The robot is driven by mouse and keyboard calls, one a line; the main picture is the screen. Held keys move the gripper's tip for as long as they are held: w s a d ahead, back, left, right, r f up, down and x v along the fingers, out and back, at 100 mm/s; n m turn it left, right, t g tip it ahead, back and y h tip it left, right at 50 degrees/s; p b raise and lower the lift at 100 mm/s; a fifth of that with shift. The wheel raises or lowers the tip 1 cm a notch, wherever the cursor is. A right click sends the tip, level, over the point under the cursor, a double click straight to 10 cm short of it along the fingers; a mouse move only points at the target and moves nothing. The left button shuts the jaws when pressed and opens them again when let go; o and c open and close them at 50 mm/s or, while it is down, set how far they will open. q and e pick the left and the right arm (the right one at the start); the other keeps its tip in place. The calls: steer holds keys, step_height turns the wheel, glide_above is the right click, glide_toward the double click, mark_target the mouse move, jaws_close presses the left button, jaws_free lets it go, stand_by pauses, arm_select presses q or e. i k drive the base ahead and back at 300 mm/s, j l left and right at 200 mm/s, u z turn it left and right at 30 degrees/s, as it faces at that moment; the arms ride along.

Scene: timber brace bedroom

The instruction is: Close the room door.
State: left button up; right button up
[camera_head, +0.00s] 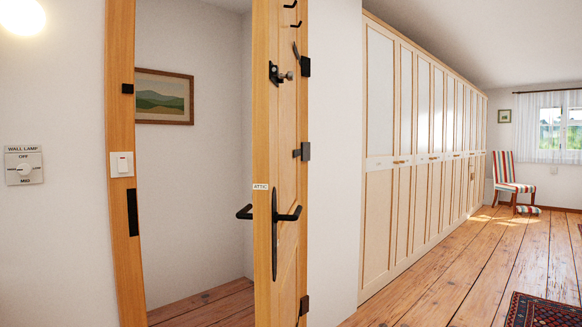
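The room door (290,170) is wooden and stands open, seen nearly edge-on at the right of the doorway. It has a black lever handle (288,214) with a long plate, a black latch (278,74) higher up, and a small "ATTIC" label (261,187) on its edge. The wooden door frame (125,230) stands at the left of the opening, with a black strike plate (132,212) on it. Between them the opening shows a white-walled space with a wooden floor. Neither of my grippers shows in the head view.
A long row of pale wardrobes (395,150) runs back along the right. The plank floor (480,270) is open there, with a dark patterned rug (545,312) at bottom right. A striped chair (508,178) and footstool (527,209) stand far back.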

mark_target(278, 147)
steer(key=i, duration=1.45)
